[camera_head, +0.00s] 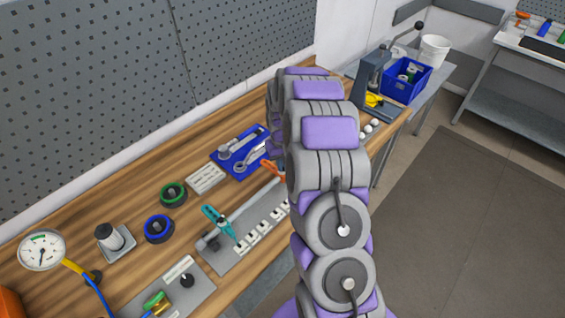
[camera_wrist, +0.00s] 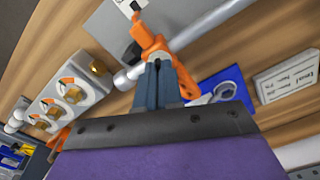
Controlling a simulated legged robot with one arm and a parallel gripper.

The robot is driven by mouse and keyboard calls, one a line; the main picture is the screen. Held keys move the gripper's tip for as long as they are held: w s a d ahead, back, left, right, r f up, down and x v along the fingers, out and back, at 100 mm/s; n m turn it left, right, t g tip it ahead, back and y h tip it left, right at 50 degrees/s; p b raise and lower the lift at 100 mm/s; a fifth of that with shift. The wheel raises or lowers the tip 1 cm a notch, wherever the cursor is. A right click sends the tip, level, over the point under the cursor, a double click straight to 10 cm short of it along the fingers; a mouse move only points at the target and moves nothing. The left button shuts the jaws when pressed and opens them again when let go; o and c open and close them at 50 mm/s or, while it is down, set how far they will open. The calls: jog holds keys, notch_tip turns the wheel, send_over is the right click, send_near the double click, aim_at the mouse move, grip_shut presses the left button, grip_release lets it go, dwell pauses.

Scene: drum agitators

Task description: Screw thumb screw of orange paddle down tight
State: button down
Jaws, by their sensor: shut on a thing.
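The orange paddle (camera_wrist: 150,38) is on the grey metal shaft (camera_wrist: 205,25) in the wrist view, its clamp around the shaft. In the head view only a bit of the orange paddle (camera_head: 271,168) shows beside my arm. My gripper (camera_wrist: 159,66) has its two dark fingers close together, tips at the paddle's clamp. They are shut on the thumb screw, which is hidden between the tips. How far the screw is down cannot be seen. A teal paddle (camera_head: 219,222) is on the same shaft (camera_head: 250,205), nearer in the head view.
A blue tray (camera_head: 236,158) with wrenches lies behind the shaft, by a white label plate (camera_head: 206,178). A white block with round orange-marked fittings (camera_wrist: 72,94) is left in the wrist view. A gauge (camera_head: 41,250) stands at the bench's near left. My arm hides the bench middle.

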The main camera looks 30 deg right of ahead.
jog(key=shift+w+r, duration=0.15)
jog(key=c, duration=1.3)
grip_release()
jog(key=shift+a, duration=0.15)
notch_tip(320, 180, up, 17)
jog(key=shift+r+p, duration=0.1)
jog(key=shift+p, duration=0.35)
